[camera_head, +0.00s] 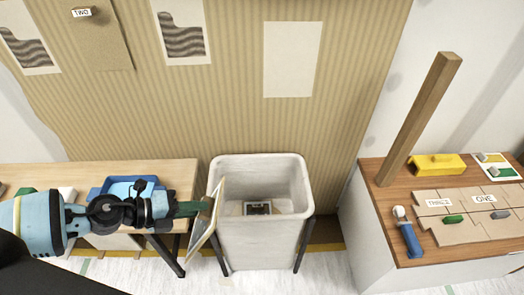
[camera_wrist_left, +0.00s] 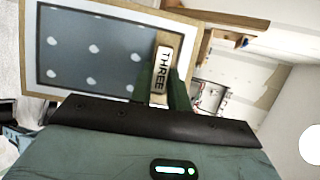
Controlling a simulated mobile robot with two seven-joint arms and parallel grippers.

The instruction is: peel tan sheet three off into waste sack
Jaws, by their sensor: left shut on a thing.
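My left gripper (camera_head: 207,206) is shut on tan sheet three (camera_head: 204,228), a tan-bordered sheet seen nearly edge-on at the left rim of the white waste sack (camera_head: 262,240). In the left wrist view the sheet (camera_wrist_left: 95,55) shows a grey-blue face with pale dots, and its "THREE" label lies by the fingers (camera_wrist_left: 168,88). I cannot tell whether the sheet touches the sack's rim. The sack is open at the top and stands on dark legs. A small dark-and-pale piece (camera_head: 258,207) lies inside it. My right gripper is out of view.
Tan sheet "TWO" (camera_head: 105,40) hangs on the striped wall, near wavy-patterned sheets (camera_head: 182,30) and a blank pale rectangle (camera_head: 289,60). A wooden table with a blue tray (camera_head: 112,187) is at left. A right table holds a wooden post (camera_head: 420,115) and a blue-handled roller (camera_head: 408,235).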

